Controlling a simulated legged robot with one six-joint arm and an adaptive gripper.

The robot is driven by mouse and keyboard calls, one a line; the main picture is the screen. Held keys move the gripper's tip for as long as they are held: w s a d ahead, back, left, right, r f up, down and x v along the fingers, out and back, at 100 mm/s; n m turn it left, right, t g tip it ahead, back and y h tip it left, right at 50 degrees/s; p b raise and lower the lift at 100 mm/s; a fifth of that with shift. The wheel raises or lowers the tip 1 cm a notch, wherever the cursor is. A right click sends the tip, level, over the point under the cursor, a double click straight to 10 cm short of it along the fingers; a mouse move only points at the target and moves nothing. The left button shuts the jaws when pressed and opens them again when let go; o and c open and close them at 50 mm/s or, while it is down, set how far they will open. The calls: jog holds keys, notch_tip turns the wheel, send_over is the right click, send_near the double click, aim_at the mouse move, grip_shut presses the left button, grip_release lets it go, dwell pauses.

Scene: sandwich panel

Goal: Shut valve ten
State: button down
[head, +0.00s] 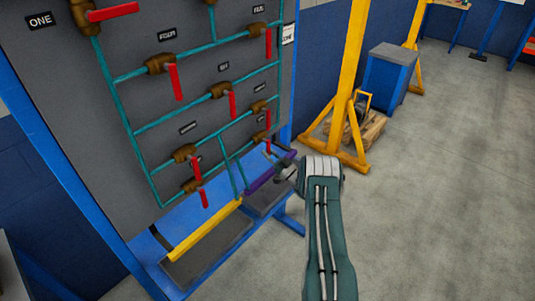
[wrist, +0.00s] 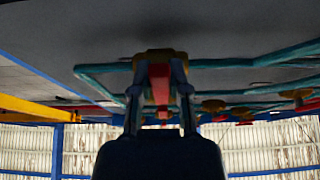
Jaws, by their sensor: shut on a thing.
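A grey panel (head: 110,130) carries teal pipes with brass valves and red lever handles in the head view. My gripper (head: 275,162) is at the lower right of the panel, by a red handle (head: 267,147) that hangs below a brass valve (head: 259,137). In the wrist view my gripper's fingers (wrist: 160,74) stand on both sides of the red handle (wrist: 160,88), under the brass valve body (wrist: 160,56), and are shut on it. The number label of this valve cannot be read.
Other red handles, such as one at bottom left (head: 195,171), hang nearby. A blue frame with a yellow bar (head: 205,229) and a purple bar (head: 262,180) lies below. A yellow post (head: 350,60) and a pallet (head: 365,130) stand behind. The floor at right is clear.

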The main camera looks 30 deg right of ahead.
jog(key=shift+f, duration=0.2)
jog(key=c, duration=0.7)
grip_release()
jog(key=shift+o, duration=0.5)
jog(key=shift+d, duration=0.1)
jog(key=shift+r, duration=0.1)
jog(key=v, duration=1.2)
jog(key=shift+d, duration=0.1)
